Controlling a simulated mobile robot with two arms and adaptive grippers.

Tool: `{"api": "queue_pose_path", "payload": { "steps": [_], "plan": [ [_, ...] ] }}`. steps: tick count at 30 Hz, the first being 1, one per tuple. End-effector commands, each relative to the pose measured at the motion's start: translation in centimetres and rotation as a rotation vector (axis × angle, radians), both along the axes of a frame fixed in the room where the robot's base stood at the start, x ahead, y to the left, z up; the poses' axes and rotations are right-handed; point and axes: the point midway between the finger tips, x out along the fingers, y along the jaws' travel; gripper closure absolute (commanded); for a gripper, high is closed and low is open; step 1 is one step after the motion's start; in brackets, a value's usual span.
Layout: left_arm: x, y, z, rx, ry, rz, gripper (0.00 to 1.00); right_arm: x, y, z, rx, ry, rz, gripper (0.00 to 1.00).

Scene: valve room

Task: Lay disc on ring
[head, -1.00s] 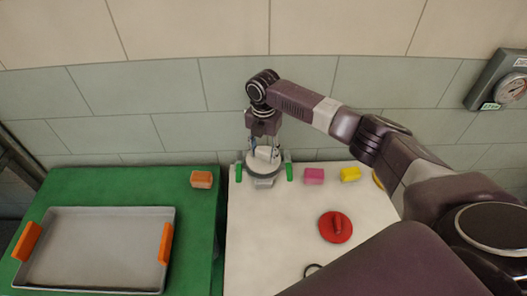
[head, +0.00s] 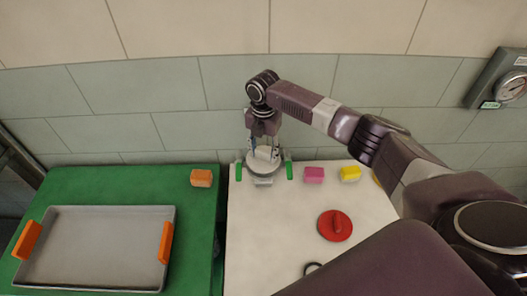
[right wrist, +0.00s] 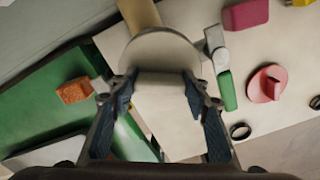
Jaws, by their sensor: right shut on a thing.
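A pale grey disc (right wrist: 160,46) with a block-shaped grip shows in the right wrist view. My right gripper (right wrist: 157,86) is shut on the block, one finger on each side. In the head view my right gripper (head: 264,151) points down, holding the disc (head: 281,168) over a grey fixture (head: 264,181) between two green handles. I cannot tell whether disc and fixture touch; the disc hides the fixture's top, where a ring may be. A separate small black ring (head: 312,268) lies near the front of the white table. My left gripper is not in view.
A red disc with a handle (head: 335,225), a pink block (head: 314,174) and a yellow block (head: 350,173) are on the white table (head: 262,235). The green table (head: 192,270) at left holds a grey tray (head: 95,284) and an orange block (head: 201,178). The wall is close behind.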

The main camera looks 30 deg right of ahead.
Motion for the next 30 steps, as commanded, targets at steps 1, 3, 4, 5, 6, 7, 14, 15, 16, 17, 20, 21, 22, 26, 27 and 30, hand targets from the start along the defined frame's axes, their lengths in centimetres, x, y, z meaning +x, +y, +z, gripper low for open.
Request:
{"api": "queue_pose_path", "payload": {
  "steps": [1, 3, 4, 5, 6, 7, 14, 15, 16, 17, 20, 21, 22, 26, 27, 30],
  "plan": [
    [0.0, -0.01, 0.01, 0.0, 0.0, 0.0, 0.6, 0.07, 0.02, 0.06, 0.0, -0.002, 0.0, 0.96],
    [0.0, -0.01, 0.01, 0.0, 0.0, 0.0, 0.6, 0.08, 0.02, 0.05, 0.0, -0.002, 0.0, 0.96],
    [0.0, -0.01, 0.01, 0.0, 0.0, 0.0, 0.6, 0.07, 0.02, 0.05, 0.0, -0.002, 0.0, 0.96],
    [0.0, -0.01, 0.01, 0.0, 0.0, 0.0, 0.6, 0.07, 0.02, 0.05, 0.0, -0.002, 0.0, 0.96],
    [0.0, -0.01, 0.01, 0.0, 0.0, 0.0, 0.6, 0.07, 0.02, 0.05, 0.0, -0.002, 0.0, 0.96],
    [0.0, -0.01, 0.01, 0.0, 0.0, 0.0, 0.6, 0.07, 0.02, 0.04, 0.0, -0.002, 0.0, 0.96],
    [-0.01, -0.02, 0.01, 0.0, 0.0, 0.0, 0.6, 0.07, 0.02, 0.04, 0.0, -0.002, 0.0, 0.56],
    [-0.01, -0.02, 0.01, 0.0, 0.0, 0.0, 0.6, 0.07, 0.03, 0.04, 0.0, -0.002, 0.0, 0.52],
    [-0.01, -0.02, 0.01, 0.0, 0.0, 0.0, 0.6, 0.07, 0.03, 0.04, 0.0, -0.002, 0.0, 0.48],
    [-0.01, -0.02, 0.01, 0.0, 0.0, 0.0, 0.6, 0.06, 0.02, 0.03, 0.0, -0.002, 0.0, 0.45],
    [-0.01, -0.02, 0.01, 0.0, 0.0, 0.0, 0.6, 0.05, 0.02, 0.01, 0.001, -0.001, 0.0, 0.37],
    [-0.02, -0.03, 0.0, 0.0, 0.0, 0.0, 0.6, 0.04, 0.02, 0.0, 0.001, -0.001, 0.0, 0.37],
    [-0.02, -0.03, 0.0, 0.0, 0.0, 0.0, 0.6, 0.03, 0.01, -0.01, 0.001, -0.001, 0.0, 0.37],
    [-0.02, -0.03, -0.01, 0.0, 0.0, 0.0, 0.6, -0.06, -0.01, -0.14, -0.001, 0.001, 0.0, 0.35],
    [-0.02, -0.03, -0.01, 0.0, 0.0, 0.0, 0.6, -0.06, -0.01, -0.14, -0.001, 0.001, 0.0, 0.3],
    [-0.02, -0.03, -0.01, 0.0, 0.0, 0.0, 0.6, -0.04, 0.0, -0.12, -0.001, 0.001, 0.0, 0.22]
  ]
}}
